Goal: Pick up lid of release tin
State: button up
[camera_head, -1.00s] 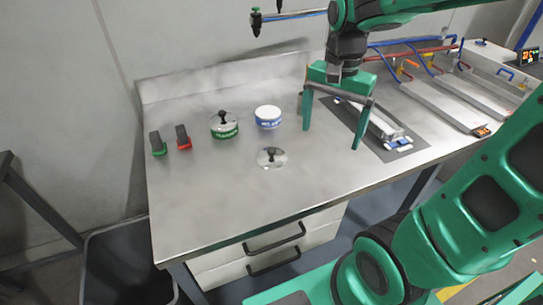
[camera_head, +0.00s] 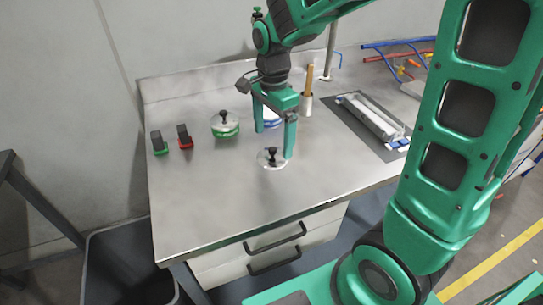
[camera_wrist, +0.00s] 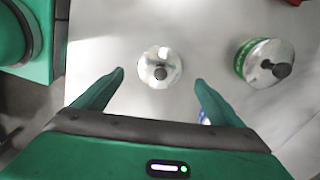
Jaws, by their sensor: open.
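A loose silver lid (camera_head: 266,163) with a black knob lies flat on the steel bench; it also shows between my fingers in the wrist view (camera_wrist: 160,55). My gripper (camera_head: 274,143) is open, pointing down above the lid, its fingers apart and empty; in the wrist view the fingertips (camera_wrist: 160,76) flank the lid. A tin with a blue label (camera_head: 271,123) stands behind my gripper, mostly hidden by it. A tin with a green label (camera_head: 225,131) stands to the left with a knobbed lid on it. I cannot read either label.
A green-and-black clamp-like thing (camera_head: 159,143) and a red-and-black one (camera_head: 184,137) stand at the left. A holder with a wooden stick (camera_head: 306,102) stands behind the gripper. A dark mat (camera_head: 349,122) bearing a metal bar lies at the right. The bench front is clear.

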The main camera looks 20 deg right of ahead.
aim_at(271, 149)
notch_tip(271, 149, down, 5)
jog(key=shift+a+f, duration=0.1)
jog(key=shift+a, duration=0.05)
jog(key=shift+w, duration=0.1)
jog(key=c, duration=1.1)
